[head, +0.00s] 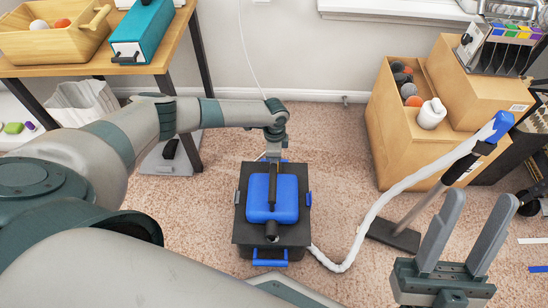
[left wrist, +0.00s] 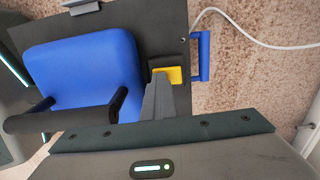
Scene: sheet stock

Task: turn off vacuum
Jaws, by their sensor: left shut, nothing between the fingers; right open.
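The vacuum (head: 288,203) is a black box with a blue rounded top, standing on the carpet. In the left wrist view its blue top (left wrist: 85,65) and a yellow switch (left wrist: 172,72) on the dark deck show. My left gripper (left wrist: 161,82) is shut and empty, its fingertips right at the yellow switch and hiding part of it. I cannot tell whether they touch it or how it is set. In the head view my left arm reaches the far side of the vacuum. My right gripper (head: 481,201) is open and empty at the lower right, apart from the vacuum.
A white hose (head: 368,222) curves from the vacuum to a blue-ended wand and floor head (head: 394,235) at right. Cardboard boxes (head: 388,122) stand at back right. A wooden table (head: 140,69) is at back left. A pale cord (left wrist: 245,38) runs beyond the vacuum.

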